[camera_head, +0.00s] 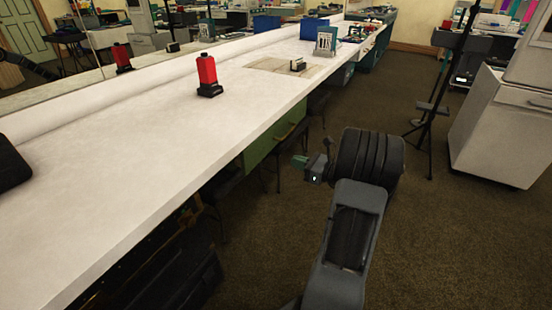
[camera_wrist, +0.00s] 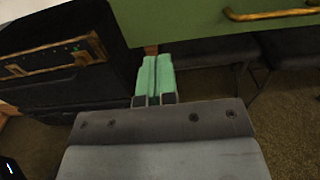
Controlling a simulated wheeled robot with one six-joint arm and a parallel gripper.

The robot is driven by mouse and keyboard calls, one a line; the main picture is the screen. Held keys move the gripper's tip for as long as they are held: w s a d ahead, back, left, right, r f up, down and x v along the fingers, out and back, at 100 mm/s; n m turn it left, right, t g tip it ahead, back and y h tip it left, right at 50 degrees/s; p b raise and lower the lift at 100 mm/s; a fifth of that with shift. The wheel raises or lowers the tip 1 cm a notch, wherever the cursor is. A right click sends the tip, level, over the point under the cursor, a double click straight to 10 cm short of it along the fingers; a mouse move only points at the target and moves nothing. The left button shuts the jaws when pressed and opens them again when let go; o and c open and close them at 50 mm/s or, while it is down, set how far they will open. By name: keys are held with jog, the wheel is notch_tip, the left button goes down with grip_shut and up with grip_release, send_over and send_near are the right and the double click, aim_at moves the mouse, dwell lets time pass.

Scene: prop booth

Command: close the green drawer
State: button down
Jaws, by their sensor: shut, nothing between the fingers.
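The green drawer (camera_head: 272,142) is under the front edge of the long white counter. Its brass bar handle shows in the wrist view at the top right, on the green drawer front (camera_wrist: 190,20). My gripper (camera_head: 301,161) is in front of the drawer, to its right in the head view. In the wrist view the two mint-green fingertips (camera_wrist: 155,75) lie side by side, shut and empty, just below the drawer front's lower edge in the picture. I cannot tell whether they touch it. How far the drawer stands out is hard to tell.
The white counter (camera_head: 130,150) carries a red bottle (camera_head: 207,72). A black case with brass trim (camera_wrist: 55,70) stands left of the drawer in the wrist view. A tripod (camera_head: 433,105) and a white cabinet (camera_head: 500,130) stand at right, with open carpet between.

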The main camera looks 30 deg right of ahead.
aim_at(258, 148)
jog(key=b+x, duration=0.3)
jog(key=x, duration=0.9)
jog(key=shift+f+b, duration=0.15)
jog(key=shift+b, duration=0.15)
jog(key=shift+w+a, duration=0.2)
jog(key=shift+w, duration=0.35)
jog(key=shift+w, duration=0.1)
jog(key=x, duration=0.4)
jog(key=shift+w, duration=0.1)
jog(key=shift+r, duration=0.25)
